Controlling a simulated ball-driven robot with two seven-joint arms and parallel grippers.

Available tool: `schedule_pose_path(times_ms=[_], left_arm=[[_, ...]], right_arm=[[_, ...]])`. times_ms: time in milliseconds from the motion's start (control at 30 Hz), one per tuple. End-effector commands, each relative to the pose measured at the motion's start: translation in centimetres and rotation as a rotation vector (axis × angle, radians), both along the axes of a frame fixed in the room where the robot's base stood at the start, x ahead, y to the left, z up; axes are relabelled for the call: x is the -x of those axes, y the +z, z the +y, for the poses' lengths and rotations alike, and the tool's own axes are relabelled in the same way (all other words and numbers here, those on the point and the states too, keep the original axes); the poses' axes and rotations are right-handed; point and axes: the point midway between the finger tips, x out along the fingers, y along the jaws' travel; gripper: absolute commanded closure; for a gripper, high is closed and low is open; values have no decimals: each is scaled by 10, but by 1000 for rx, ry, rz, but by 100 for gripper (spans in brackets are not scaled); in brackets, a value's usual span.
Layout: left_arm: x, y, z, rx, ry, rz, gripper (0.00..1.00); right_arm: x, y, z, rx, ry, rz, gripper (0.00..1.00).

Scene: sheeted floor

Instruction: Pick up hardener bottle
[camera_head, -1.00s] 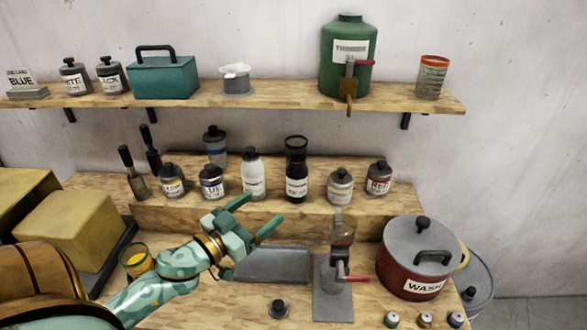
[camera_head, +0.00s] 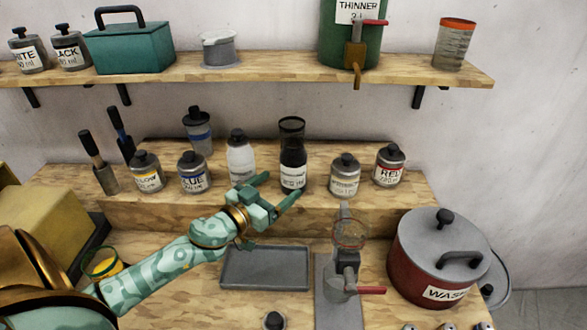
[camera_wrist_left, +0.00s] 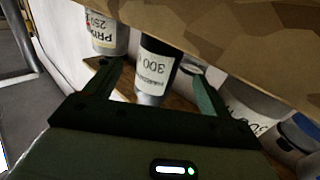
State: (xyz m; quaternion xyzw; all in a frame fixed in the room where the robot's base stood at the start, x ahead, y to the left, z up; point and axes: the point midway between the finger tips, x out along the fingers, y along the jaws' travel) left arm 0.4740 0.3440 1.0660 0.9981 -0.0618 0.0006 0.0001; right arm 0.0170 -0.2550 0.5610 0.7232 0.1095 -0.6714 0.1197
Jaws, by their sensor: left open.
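A dark bottle (camera_head: 292,155) with a white label stands on the raised wooden step in the head view. In the left wrist view the dark bottle (camera_wrist_left: 153,72) appears upside down, its label showing 300 and small print that seems to read hardener. My left gripper (camera_head: 281,188) is open and empty, just in front of and below this bottle. In the left wrist view the open fingers (camera_wrist_left: 158,70) lie either side of the bottle in the picture, with gaps showing; I cannot tell whether it is between them in depth.
A white bottle (camera_head: 240,158) and a grey can (camera_head: 345,175) flank the dark bottle closely. Blue (camera_head: 194,172) and red (camera_head: 389,165) labelled cans stand further out. Below are a grey tray (camera_head: 262,268), a stand with a cup (camera_head: 345,262) and a red wash pot (camera_head: 432,270).

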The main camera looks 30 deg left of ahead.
Motion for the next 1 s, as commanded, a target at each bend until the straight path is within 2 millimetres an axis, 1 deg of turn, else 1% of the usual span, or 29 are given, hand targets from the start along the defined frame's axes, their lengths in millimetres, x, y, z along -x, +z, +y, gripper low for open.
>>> schedule_pose_path(times_ms=[33, 100, 267, 467, 567, 667, 867, 900, 967, 1000], left_arm=[[-11, 2, -1, -5, 0, -4, 18], [-20, 1, -2, -3, 1, -2, 18], [-32, 1, -4, -1, 0, 0, 18], [-62, 6, -8, -6, 1, -4, 18], [-75, 4, -10, -2, 2, 0, 18], [-81, 3, -11, -3, 2, 1, 18], [-81, 3, -11, -1, 1, 2, 18], [-81, 3, -11, -1, 1, 2, 29], [-81, 3, -11, -1, 1, 2, 46], [-81, 3, -11, -1, 1, 2, 57]], right_arm=[[0, 1, 0, 0, 0, -1, 64], [-1, 1, 0, 0, 0, -1, 64], [-1, 1, 1, -1, -1, -3, 64], [-2, 5, 2, -3, -2, -4, 64], [-2, 4, 3, -4, -3, -5, 64], [-3, 4, 3, -4, -3, -5, 64], [-3, 4, 4, -4, -3, -6, 64], [-3, 4, 4, -4, -3, -6, 64], [-3, 4, 4, -4, -3, -6, 64], [-3, 4, 4, -4, -3, -6, 64]])
